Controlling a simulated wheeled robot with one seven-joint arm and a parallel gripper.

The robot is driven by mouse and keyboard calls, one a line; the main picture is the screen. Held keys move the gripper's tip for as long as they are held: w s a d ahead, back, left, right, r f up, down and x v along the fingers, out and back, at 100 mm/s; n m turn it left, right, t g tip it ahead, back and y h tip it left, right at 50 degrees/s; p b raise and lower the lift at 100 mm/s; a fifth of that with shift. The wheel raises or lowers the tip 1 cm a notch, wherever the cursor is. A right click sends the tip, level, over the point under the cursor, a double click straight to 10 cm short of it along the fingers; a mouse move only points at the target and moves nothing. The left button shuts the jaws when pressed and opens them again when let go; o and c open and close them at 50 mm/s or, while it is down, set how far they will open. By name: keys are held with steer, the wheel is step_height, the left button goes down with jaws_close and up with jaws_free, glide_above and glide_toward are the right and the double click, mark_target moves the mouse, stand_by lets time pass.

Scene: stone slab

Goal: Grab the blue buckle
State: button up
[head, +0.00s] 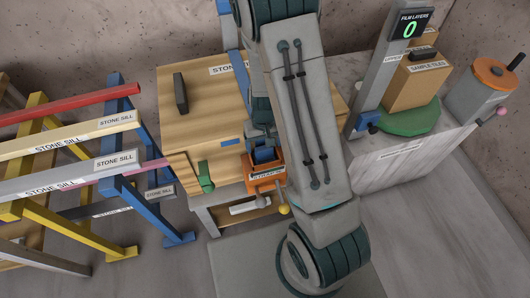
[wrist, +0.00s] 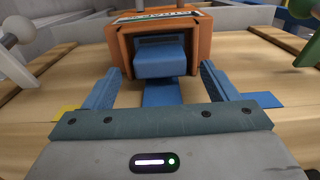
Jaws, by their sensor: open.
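The blue buckle (wrist: 160,60), a blocky blue piece, sticks out of an orange box (wrist: 118,45) in the wrist view. A flat blue strip (wrist: 162,93) shows just below it. In the head view, the buckle (head: 263,155) sits in the orange box (head: 268,184), which has a partly readable label, at the bench's front edge. My gripper (wrist: 159,72) is open, with one blue finger on each side of the buckle and gaps between. Whether the fingertips reach alongside it is unclear. My arm hides part of the box and gripper in the head view.
The wooden bench (head: 190,100) carries a dark upright block (head: 181,92) and a green clamp-like part (head: 205,178). Coloured trestles with stone sill bars (head: 70,140) stand at left. A counter (head: 400,165) at right holds a green disc (head: 410,120) and a grey pot (head: 485,95).

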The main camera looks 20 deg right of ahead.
steer(key=shift+f, duration=0.65)
steer(key=shift+c, duration=0.3)
steer(key=c, duration=1)
steer(key=shift+c, duration=0.2)
